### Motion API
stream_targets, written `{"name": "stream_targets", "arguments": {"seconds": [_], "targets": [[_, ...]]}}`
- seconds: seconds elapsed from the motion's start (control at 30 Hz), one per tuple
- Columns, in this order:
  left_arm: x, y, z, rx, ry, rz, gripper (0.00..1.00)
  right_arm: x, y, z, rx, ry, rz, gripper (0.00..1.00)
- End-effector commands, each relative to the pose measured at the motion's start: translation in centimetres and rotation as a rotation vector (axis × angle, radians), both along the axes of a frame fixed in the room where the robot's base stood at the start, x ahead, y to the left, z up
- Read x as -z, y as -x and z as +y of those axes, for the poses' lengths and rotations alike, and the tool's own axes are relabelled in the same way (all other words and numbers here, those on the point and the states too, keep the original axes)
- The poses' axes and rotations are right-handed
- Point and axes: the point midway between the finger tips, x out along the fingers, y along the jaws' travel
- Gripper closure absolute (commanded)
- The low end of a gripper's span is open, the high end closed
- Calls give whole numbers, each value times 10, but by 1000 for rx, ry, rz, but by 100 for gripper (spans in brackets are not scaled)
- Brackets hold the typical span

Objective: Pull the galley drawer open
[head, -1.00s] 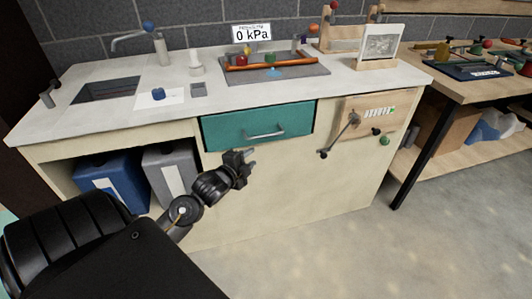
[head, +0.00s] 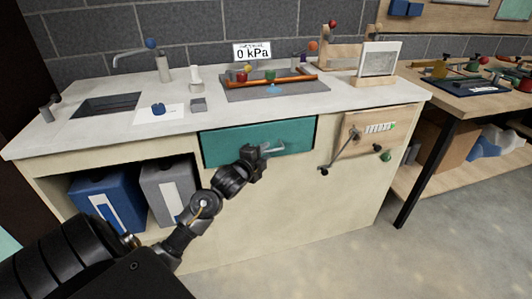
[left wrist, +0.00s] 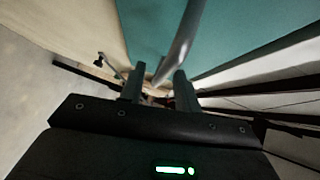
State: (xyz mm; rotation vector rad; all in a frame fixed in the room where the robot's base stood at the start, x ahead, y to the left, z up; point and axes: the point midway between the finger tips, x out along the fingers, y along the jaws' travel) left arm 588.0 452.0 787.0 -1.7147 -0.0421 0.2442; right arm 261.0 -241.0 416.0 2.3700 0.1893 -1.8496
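The teal galley drawer (head: 222,149) sits shut in the counter front below the worktop. Its metal bar handle (head: 279,148) is partly hidden behind my left gripper (head: 262,153), which is at the handle. In the left wrist view the teal drawer front (left wrist: 240,35) fills the top. The handle bar (left wrist: 181,42) runs down into the gap between the two fingers of my left gripper (left wrist: 158,86). The fingers are apart, with room around the bar, so the gripper is open. Whether a finger touches the bar I cannot tell. My right gripper is not in view.
A wooden panel with a lever (head: 345,146) and knobs is right of the drawer. Blue (head: 100,190) and grey (head: 165,185) bins stand in the open bay at left. A workbench (head: 450,92) stands at right. The floor before the drawer is clear.

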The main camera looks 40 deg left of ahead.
Motion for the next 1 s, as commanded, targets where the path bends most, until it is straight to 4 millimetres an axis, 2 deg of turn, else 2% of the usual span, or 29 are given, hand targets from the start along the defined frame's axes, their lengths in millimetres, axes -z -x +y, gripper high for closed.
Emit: {"name": "stream_targets", "arguments": {"seconds": [0.13,0.43,0.47,0.7,1.0], "targets": [[2,-11,2,0,0,0,68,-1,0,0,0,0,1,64],[2,-13,2,0,0,1,68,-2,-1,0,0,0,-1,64],[2,-13,2,0,0,1,69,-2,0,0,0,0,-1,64],[2,-13,2,0,0,1,100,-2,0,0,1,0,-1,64],[2,-13,1,1,0,1,100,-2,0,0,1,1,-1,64]]}}
